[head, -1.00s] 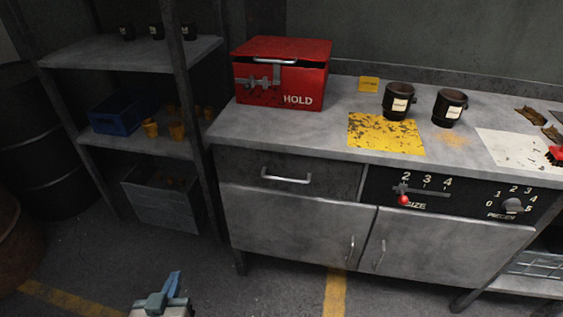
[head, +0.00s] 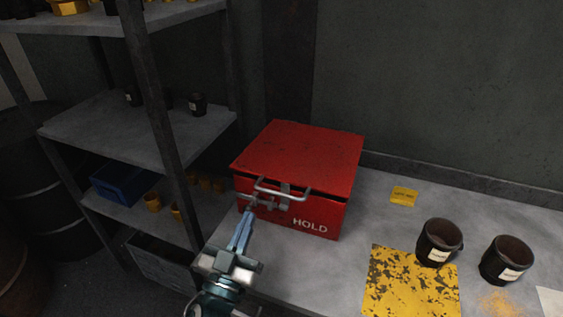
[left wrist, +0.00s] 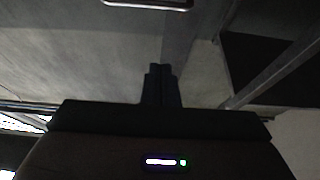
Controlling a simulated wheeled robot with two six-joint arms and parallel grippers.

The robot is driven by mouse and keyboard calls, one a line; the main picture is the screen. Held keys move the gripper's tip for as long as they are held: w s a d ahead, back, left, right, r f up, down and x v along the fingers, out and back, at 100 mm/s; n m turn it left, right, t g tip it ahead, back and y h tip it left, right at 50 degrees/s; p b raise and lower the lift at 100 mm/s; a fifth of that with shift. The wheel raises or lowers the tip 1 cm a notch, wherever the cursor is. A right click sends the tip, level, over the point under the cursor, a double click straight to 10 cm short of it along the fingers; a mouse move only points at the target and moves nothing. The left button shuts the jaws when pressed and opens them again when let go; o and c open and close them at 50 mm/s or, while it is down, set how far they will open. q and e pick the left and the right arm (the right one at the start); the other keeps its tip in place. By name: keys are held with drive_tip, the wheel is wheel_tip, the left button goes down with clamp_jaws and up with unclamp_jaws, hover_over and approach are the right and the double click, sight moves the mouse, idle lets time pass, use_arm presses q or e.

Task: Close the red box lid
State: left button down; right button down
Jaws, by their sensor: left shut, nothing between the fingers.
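The red box (head: 300,160), marked HOLD, stands on the left end of the grey workbench. Its lid is down over the box, but a dark gap shows under the lid's front edge, so it looks slightly ajar. A metal handle (head: 282,191) and a grey latch are on the front. My left gripper (head: 246,218) is shut and empty, pointing up in front of the box's lower left front, close to the latch. I cannot tell whether it touches. My right gripper is not in view.
A metal shelf rack (head: 150,130) stands close on the left, with a blue crate (head: 122,183) and small cups. Right of the box are a yellow tag (head: 404,196), a worn yellow plate (head: 405,285) and two dark mugs (head: 438,243). The wall is behind.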

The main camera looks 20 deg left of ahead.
use_arm(q)
drive_tip(key=r+p+x, duration=0.1)
drive_tip(key=p+x, duration=0.4)
drive_tip(key=x, duration=0.6)
drive_tip(key=shift+s+f+b, duration=0.15)
drive_tip(key=shift+f+b, duration=0.95)
drive_tip(key=shift+f, duration=0.15)
drive_tip(key=shift+s+f+b, duration=0.15)
drive_tip(key=shift+f+b, duration=0.95)
drive_tip(key=shift+f, duration=0.15)
drive_tip(key=f+b, duration=0.2)
drive_tip(key=f, duration=0.1)
drive_tip(key=f+b, duration=0.1)
drive_tip(key=b, duration=0.1)
drive_tip(key=shift+s+d+f, duration=0.1)
drive_tip(key=shift+s+f, duration=0.2)
